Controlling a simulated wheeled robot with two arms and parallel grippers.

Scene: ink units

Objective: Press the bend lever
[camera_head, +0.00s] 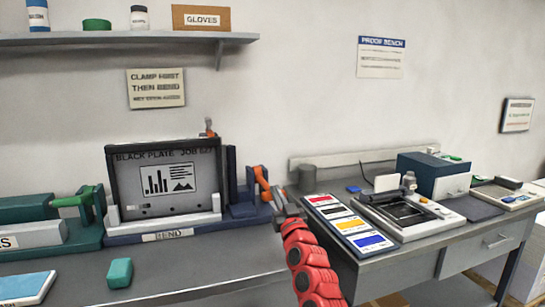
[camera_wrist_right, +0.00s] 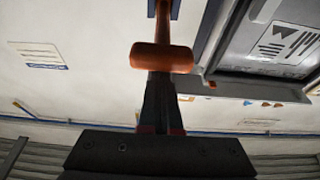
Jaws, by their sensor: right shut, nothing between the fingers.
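The bend lever (camera_head: 263,183) is orange and stands at the right end of the dark blue bend unit (camera_head: 165,232). A black plate (camera_head: 168,180) stands upright in the unit, behind its BEND label. My right gripper (camera_head: 279,198) is shut and empty, just right of the lever's lower end. In the right wrist view the lever's orange cross handle (camera_wrist_right: 162,57) lies across the tips of my closed fingers (camera_wrist_right: 160,85). I cannot tell whether they touch. My left gripper is not in view.
A teal unit with a green lever (camera_head: 72,200) stands at the left. A teal block (camera_head: 119,272) lies on the front of the bench. A colour card (camera_head: 348,222) and a tray-like device (camera_head: 408,212) sit on the right table. A shelf (camera_head: 120,39) hangs above.

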